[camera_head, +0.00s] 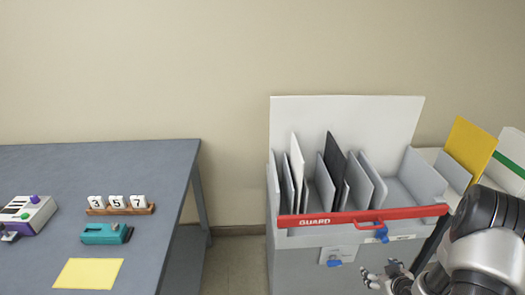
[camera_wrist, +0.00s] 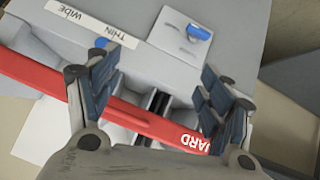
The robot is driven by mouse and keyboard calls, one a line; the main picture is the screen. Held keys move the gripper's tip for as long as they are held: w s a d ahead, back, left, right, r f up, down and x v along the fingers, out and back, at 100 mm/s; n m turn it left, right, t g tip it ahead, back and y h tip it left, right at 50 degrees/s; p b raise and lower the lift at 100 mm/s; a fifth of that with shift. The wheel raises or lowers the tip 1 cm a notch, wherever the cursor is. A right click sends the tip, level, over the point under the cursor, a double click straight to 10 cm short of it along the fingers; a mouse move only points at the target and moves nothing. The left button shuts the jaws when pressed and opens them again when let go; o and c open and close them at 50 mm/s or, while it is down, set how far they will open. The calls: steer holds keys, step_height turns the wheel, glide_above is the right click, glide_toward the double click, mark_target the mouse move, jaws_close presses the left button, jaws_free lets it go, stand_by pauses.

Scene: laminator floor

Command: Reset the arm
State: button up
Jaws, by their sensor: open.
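My arm reaches in from the lower right of the head view, and its gripper (camera_head: 388,276) is at the bottom, in front of the grey rack's front face. In the wrist view my gripper (camera_wrist: 160,82) has its two fingers spread wide with nothing held between them. The red guard bar (camera_wrist: 147,121) crosses that view behind the fingers.
Upright black, white and grey panels (camera_head: 334,165) stand in the rack. Blue knobs (camera_head: 381,234) (camera_head: 334,262) are on its front. A yellow sheet (camera_head: 469,148) stands right. The left table (camera_head: 160,180) holds numbered tiles (camera_head: 117,202) and a teal device (camera_head: 105,233). Floor shows between table and rack.

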steer(key=s+a+r+g+h, duration=0.1)
steer(key=a+r, duration=0.2)
steer(key=r, duration=0.6)
steer(key=s+a+r+m+g, duration=0.15)
steer(key=a+r, duration=0.25)
steer(key=r, duration=0.5)
steer(key=s+a+r+h, duration=0.1)
steer(key=s+a+r, duration=0.15)
steer(key=r, duration=0.65)
steer(key=s+a+r+g+y, duration=0.1)
steer(key=s+a+r, duration=0.3)
steer(key=s+a, duration=0.4)
steer(key=s+a+r+g+y, duration=0.1)
steer(key=s+a+r, duration=0.3)
steer(key=s+a, duration=0.4)
steer(key=s+m, duration=0.1)
steer(key=s, duration=0.5)
steer(key=shift+y, duration=0.4)
